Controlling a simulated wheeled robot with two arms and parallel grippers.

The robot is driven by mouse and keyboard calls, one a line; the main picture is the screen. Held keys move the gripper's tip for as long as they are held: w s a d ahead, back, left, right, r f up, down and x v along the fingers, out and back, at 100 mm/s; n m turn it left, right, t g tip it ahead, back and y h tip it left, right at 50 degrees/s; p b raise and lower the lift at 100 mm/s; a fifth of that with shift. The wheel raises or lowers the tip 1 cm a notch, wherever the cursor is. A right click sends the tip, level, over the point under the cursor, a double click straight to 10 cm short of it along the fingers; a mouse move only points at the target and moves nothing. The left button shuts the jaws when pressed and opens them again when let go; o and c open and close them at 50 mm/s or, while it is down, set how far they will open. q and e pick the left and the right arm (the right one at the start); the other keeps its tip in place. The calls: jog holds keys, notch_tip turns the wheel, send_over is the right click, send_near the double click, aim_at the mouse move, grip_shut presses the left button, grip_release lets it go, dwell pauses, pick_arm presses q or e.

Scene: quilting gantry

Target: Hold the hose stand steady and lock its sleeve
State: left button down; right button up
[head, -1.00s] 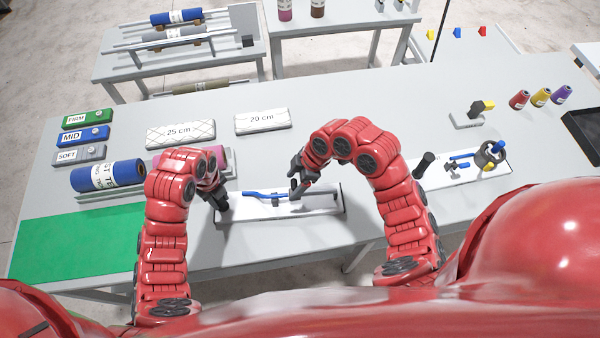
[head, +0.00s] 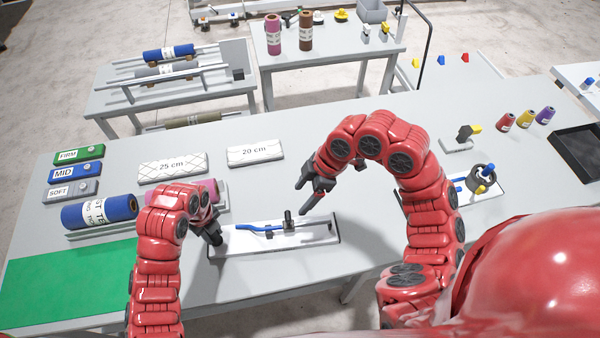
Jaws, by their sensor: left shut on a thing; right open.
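The hose stand is a low white base (head: 315,240) near the front edge of the bench, with a blue hose (head: 262,229) along it. A short dark upright piece (head: 289,220), perhaps the sleeve, stands near its middle. I cannot tell whether it is locked. My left gripper (head: 215,239) is shut on the left end of the stand, and its fingers partly hide that end. My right gripper (head: 307,199) is open and empty, above and behind the stand, apart from the dark piece.
A second white board (head: 495,196) with a dark ring is partly hidden behind my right arm. White pads (head: 255,152), a blue roll (head: 98,212) and a green mat (head: 70,280) lie to the left. Coloured spools (head: 525,120) and a black tray (head: 580,150) are to the right.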

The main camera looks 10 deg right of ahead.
pick_arm(q)
jog(key=c, duration=0.8)
grip_release()
jog(key=shift+f, duration=0.15)
jog(key=o, duration=0.3)
jog(key=shift+w+a, duration=0.1)
jog(key=shift+o, duration=0.2)
jog(key=shift+r, duration=0.2)
